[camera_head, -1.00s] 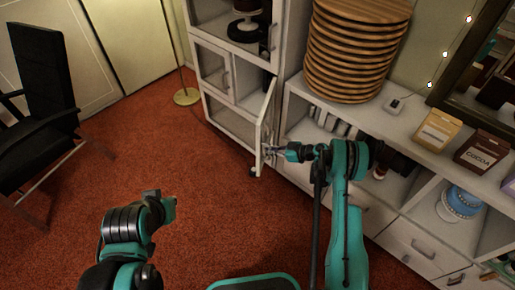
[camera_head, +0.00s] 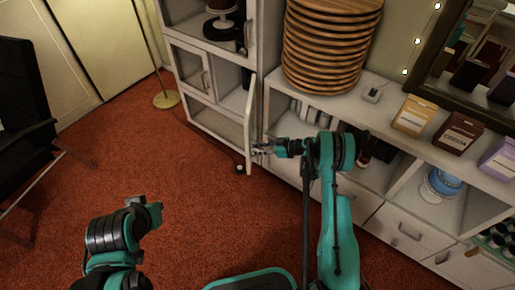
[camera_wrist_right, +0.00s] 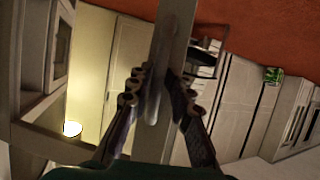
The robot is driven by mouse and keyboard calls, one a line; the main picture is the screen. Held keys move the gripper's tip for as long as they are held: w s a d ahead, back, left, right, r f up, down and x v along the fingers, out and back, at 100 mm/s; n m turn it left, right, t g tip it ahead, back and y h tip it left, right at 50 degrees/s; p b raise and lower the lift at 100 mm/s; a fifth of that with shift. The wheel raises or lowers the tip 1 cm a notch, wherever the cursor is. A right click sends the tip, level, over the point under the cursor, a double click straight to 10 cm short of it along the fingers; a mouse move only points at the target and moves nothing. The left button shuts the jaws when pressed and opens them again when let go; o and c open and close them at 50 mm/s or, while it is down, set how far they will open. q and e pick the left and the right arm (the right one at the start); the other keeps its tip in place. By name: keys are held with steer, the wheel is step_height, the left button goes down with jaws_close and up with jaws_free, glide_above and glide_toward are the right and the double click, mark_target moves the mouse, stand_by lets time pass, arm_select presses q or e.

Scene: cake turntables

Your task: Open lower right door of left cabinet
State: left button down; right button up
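The left cabinet (camera_head: 181,47) is white with glass-fronted compartments. Its lower right door (camera_head: 250,120) stands partly open, swung out from the cabinet front, and I see it nearly edge-on in the head view. My right gripper (camera_head: 262,148) is at this door. In the right wrist view, the two fingers (camera_wrist_right: 158,92) of that gripper sit closely on both sides of a long grey handle (camera_wrist_right: 176,30) on the pale door frame. My left gripper (camera_head: 148,203) is low over the red carpet, empty and far from the cabinet; its fingers are too small to judge.
A low white shelf unit (camera_head: 395,150) with drawers stands right of the cabinet, carrying stacked wooden boards (camera_head: 325,50) and packets (camera_head: 414,115). A black chair (camera_head: 25,100) is at far left, and a lamp base (camera_head: 166,99) stands beside the cabinet.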

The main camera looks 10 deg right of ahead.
steer(key=v, duration=1.2)
